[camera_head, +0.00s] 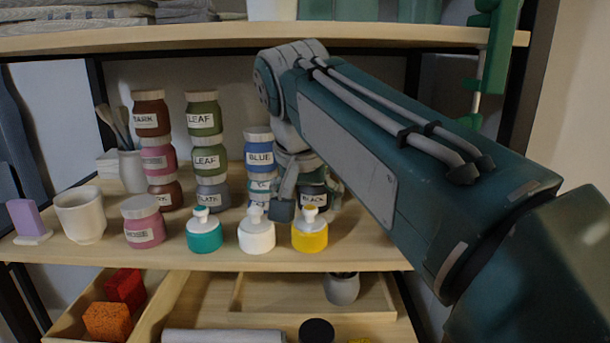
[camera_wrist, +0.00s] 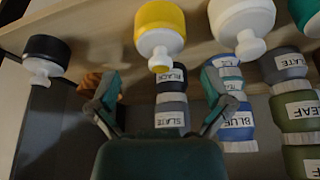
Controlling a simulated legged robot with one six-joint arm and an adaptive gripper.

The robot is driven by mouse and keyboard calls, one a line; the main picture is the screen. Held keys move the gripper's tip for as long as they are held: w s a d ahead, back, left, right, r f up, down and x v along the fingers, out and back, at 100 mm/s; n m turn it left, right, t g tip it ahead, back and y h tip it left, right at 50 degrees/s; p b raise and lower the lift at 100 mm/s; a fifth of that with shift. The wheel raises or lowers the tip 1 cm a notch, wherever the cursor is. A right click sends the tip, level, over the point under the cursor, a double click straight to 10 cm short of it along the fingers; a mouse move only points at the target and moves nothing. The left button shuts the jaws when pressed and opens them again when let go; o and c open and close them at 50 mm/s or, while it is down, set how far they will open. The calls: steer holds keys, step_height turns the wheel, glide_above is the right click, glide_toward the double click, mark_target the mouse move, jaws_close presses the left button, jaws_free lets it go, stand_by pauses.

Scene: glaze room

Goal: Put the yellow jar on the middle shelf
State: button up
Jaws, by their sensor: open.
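A yellow squeeze bottle (camera_head: 310,238) with a white collar and yellow tip stands on the shelf's front part; in the wrist view (camera_wrist: 158,17) it is at top middle, beyond my fingers. A small yellow patch (camera_head: 359,341) shows at the bottom edge of the head view, too cut off to identify. No labelled yellow jar is clear. The middle shelf (camera_head: 110,255) holds stacks of labelled jars. My gripper (camera_head: 290,195) is open and empty, in front of the blue and black stacks. In the wrist view (camera_wrist: 161,85) its fingers are apart, with the black and slate jars behind.
White (camera_head: 257,235) and teal (camera_head: 204,235) bottles stand left of the yellow bottle. A rose jar (camera_head: 143,225), white cup (camera_head: 80,215) and purple block (camera_head: 26,218) are further left. A black-topped thing (camera_head: 317,331) is below. My arm covers the shelf's right side.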

steer(key=d+v, duration=0.1)
steer(key=v, duration=0.6)
steer(key=s+d+f+n, duration=0.1)
steer(key=s+d+f, duration=0.3)
steer(key=f, duration=0.5)
steer(key=s+d+f+n, duration=0.1)
steer(key=s+d+f, duration=0.3)
steer(key=f, duration=0.5)
steer(key=s+d+f+t+y, duration=0.1)
steer(key=s+d+f, duration=0.3)
steer(key=f, duration=0.6)
steer(key=s, duration=0.2)
steer(key=shift+s+d+n, duration=0.35)
steer(key=shift+d+n, duration=0.05)
steer(key=shift+r, duration=0.1)
